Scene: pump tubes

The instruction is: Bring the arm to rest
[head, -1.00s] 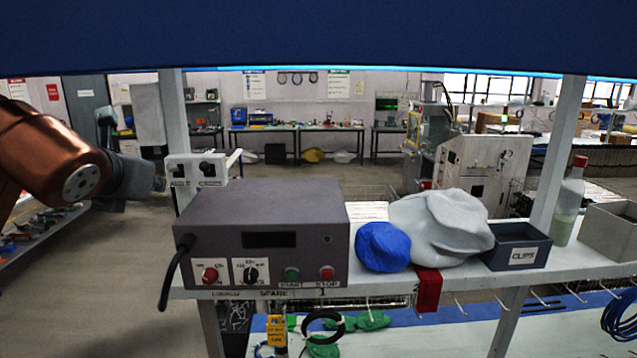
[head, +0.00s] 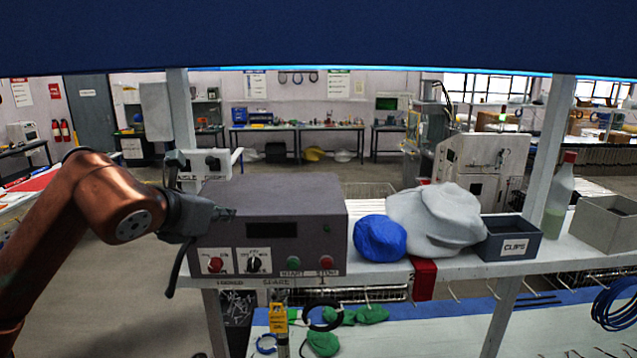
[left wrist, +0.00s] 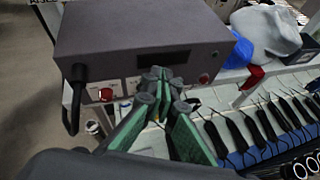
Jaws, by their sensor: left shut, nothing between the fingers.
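My left gripper (head: 228,214) comes in from the left in the head view, at the left front of a grey control box (head: 268,202). Its fingers are shut and empty. In the left wrist view the gripper (left wrist: 160,80) shows green finger pads close together, in front of the control box (left wrist: 140,40). I cannot tell whether the fingertips touch the box. The box has a red knob (head: 215,264), a black knob (head: 254,264), a green button and a red button. My right gripper is not in view.
The box stands on a white shelf (head: 455,264) with a blue cloth bundle (head: 380,239), a grey cloth bundle (head: 430,218), a CLIPS bin (head: 507,239) and a bottle (head: 559,198). A white post (head: 183,120) rises behind the gripper. A blue panel (head: 320,35) spans the top.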

